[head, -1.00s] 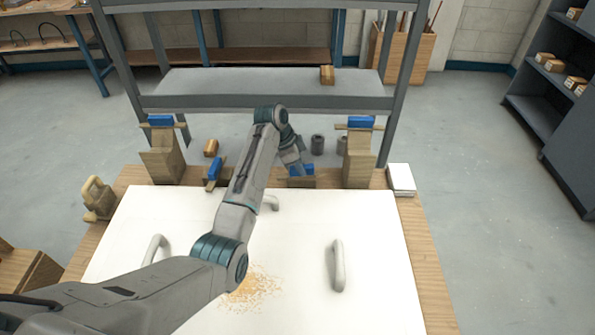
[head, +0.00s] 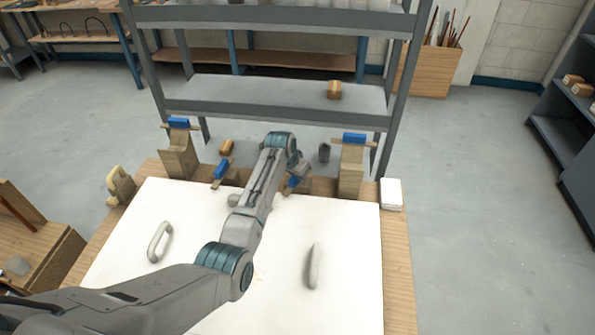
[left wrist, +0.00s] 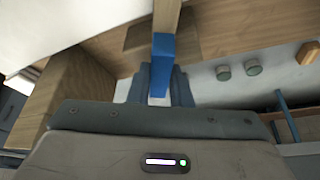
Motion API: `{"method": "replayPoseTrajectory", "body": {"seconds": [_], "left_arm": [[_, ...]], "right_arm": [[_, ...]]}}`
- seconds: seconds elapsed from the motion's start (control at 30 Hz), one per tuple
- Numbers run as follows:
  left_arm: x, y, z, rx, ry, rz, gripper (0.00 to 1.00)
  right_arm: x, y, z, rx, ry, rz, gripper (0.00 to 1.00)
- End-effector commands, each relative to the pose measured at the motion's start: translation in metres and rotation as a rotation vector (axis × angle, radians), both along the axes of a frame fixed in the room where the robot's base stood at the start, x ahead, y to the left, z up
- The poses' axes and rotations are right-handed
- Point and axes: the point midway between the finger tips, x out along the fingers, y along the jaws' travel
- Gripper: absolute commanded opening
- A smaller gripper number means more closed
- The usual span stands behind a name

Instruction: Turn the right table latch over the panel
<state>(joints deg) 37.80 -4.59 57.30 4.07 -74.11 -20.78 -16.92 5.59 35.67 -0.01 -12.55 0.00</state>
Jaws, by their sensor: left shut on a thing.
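The right table latch, a wooden bar with a blue handle (head: 298,181), sits at the table's far edge, partly hidden behind my left arm. In the left wrist view its blue end (left wrist: 160,65) lies between the fingers of my left gripper (left wrist: 162,88), which is shut on it. Its wooden bar (left wrist: 167,15) runs on from the blue end out of the picture's top. The white panel (head: 345,225) lies on the table; how far the bar reaches over it is unclear. The left table latch (head: 220,170) stands slanted at the same edge. My right gripper is not in view.
Tall wooden clamps with blue tops stand at the far left (head: 178,155) and far right (head: 351,170). The panel carries pale handles at left (head: 160,241) and right (head: 314,266). A white box (head: 391,194) sits at the far right corner. Shelving (head: 280,105) stands beyond.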

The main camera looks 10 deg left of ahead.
Motion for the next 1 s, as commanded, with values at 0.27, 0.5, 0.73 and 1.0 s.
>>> {"method": "replayPoseTrajectory", "body": {"seconds": [0.27, 0.5, 0.73, 1.0], "left_arm": [[0.001, -0.003, 0.003, -0.003, -0.003, 0.197, 0.0], [0.001, -0.003, 0.001, -0.003, -0.003, 0.306, 0.0], [0.001, -0.003, 0.001, -0.003, -0.003, 0.349, 0.0], [0.001, -0.003, 0.001, -0.003, -0.003, 0.356, 0.0]], "right_arm": [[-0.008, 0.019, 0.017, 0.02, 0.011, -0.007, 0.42], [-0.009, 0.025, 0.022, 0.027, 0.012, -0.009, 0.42], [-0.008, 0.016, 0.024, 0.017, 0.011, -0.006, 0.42], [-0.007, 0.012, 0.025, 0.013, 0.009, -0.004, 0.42]]}}
